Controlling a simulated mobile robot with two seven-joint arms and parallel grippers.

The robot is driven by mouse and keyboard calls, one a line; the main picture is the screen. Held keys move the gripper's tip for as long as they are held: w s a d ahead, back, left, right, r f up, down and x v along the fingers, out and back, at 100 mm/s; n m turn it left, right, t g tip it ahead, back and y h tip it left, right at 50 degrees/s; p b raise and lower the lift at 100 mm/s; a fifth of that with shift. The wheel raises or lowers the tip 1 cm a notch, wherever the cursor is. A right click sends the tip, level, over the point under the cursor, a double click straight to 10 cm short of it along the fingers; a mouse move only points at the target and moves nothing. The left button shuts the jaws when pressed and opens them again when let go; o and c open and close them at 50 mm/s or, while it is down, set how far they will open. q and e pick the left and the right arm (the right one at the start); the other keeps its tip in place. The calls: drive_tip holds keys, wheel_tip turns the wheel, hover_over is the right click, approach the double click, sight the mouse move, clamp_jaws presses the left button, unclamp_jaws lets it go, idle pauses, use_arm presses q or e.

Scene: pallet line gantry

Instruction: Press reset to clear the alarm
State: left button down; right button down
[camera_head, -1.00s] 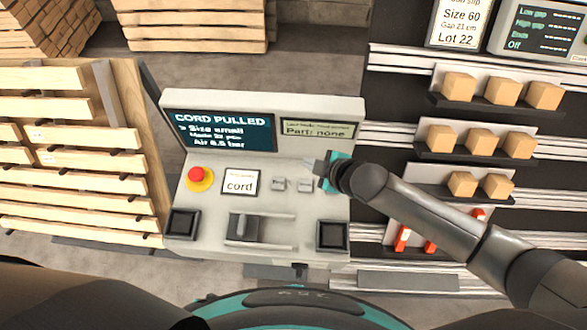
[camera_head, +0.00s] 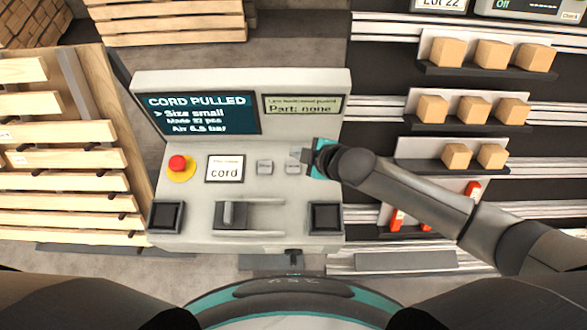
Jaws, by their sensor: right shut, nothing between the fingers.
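The control panel (camera_head: 240,145) stands in front of me. Its screen (camera_head: 203,113) reads "CORD PULLED", "Size small" and "Air 6.5 bar". Two small grey buttons sit side by side on its sloped face, a left one (camera_head: 264,167) and a right one (camera_head: 293,168); their lettering is too small to read. My right gripper (camera_head: 301,154) comes in from the right, shut and empty. Its tips are at the upper right edge of the right button and partly overlap it in view; I cannot tell whether they touch. My left gripper is out of view.
The panel also has a red mushroom button (camera_head: 178,163) on yellow, a "cord" label (camera_head: 225,168), a lever (camera_head: 231,214) and two black square pads (camera_head: 167,216) (camera_head: 325,218). Wooden pallets (camera_head: 60,160) stand left. Shelves with small boxes (camera_head: 432,109) stand right.

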sight(297, 169)
wheel_tip(297, 169, down, 4)
drive_tip(key=b, duration=0.3)
drive_tip(key=shift+f, duration=0.15)
idle(0.6)
idle(1.2)
drive_tip(key=shift+f, duration=0.4)
drive_tip(key=shift+f+b, duration=0.5)
idle(0.5)
drive_tip(key=shift+r, duration=0.1)
drive_tip(key=shift+r+p, duration=0.8)
drive_tip(key=shift+p, duration=0.2)
drive_tip(key=shift+r, duration=0.1)
